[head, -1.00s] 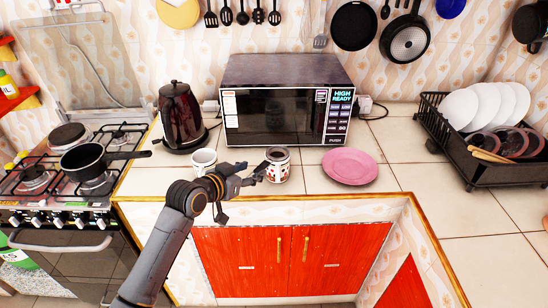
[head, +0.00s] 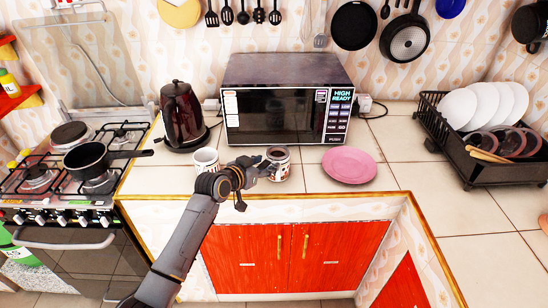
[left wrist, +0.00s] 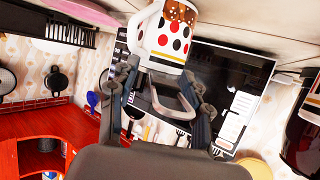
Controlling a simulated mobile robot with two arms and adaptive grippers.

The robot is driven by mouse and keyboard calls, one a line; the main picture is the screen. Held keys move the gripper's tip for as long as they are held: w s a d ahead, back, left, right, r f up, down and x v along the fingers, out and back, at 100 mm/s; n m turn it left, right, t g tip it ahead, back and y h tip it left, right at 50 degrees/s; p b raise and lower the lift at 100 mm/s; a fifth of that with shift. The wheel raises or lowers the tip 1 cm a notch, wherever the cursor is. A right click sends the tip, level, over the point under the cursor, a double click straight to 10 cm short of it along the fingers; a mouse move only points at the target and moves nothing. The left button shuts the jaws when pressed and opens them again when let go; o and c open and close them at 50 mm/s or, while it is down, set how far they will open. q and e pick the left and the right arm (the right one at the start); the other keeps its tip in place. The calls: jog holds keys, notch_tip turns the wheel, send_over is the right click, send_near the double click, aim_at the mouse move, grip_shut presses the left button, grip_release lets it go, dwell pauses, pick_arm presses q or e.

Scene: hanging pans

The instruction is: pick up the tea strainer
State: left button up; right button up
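The tea strainer appears to be the grey piece (head: 276,153) on top of a patterned mug (head: 278,171) on the counter. In the left wrist view, which is upside down, its grey looped handle (left wrist: 176,100) sticks out from the rim of the dotted mug (left wrist: 168,40). My left gripper (head: 262,168) is close beside the mug, at its left. In the left wrist view its two fingers (left wrist: 163,88) are apart, one on each side of the handle. No firm contact shows. The strainer's bowl is mostly hidden. My right gripper is not in view.
A white mug (head: 205,160) stands close to the left of my arm. A pink plate (head: 349,165) lies to the right, and the microwave (head: 287,98) stands behind. A kettle (head: 181,115), a stove with a pan (head: 88,158) and a dish rack (head: 500,172) are farther out.

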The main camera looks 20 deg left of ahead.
pick_arm(q)
grip_shut()
jog(key=shift+r, duration=0.1)
